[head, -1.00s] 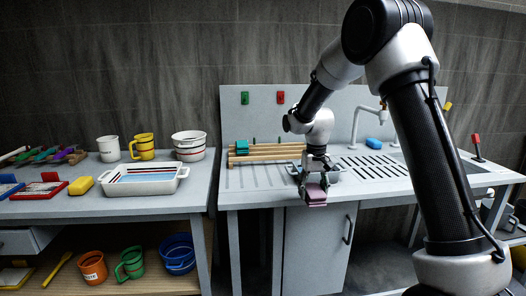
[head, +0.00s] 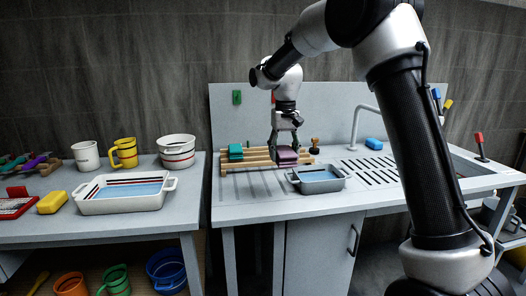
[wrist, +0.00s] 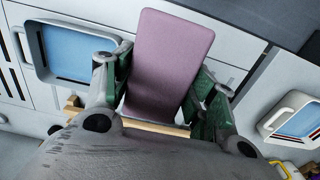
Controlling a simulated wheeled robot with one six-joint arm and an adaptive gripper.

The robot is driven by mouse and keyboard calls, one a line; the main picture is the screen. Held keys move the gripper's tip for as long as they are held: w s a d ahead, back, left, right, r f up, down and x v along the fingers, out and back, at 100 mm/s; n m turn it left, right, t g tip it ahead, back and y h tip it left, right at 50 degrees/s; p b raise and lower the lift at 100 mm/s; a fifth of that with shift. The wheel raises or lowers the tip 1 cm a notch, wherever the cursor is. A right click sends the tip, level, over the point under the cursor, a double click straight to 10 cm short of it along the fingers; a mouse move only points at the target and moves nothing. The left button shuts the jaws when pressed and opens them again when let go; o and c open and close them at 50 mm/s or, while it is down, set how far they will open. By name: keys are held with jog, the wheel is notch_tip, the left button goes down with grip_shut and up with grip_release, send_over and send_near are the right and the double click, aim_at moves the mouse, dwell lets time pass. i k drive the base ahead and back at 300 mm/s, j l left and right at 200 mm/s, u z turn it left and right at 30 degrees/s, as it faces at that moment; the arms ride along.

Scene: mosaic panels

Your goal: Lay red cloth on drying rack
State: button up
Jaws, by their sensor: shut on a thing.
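The cloth in my gripper (head: 285,145) is a folded, dusky mauve-pink piece (head: 288,157), not a bright red. The gripper is shut on it. In the wrist view the cloth (wrist: 168,50) lies flat between the two green-padded fingers (wrist: 162,88). The drying rack (head: 239,167) is a low frame of wooden slats at the back of the sink counter. The cloth is over its right part; I cannot tell whether it touches the slats. Part of a slat (wrist: 155,127) shows below the cloth in the wrist view.
A folded teal cloth (head: 236,152) lies on the rack's left part. A grey basin of water (head: 318,185) stands just right and in front of the rack. A wooden stamp-like item (head: 314,145) stands behind. A tap (head: 357,125) and blue sponge (head: 374,143) are farther right.

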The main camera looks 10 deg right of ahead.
aim_at(265, 153)
jog(key=i, duration=1.1)
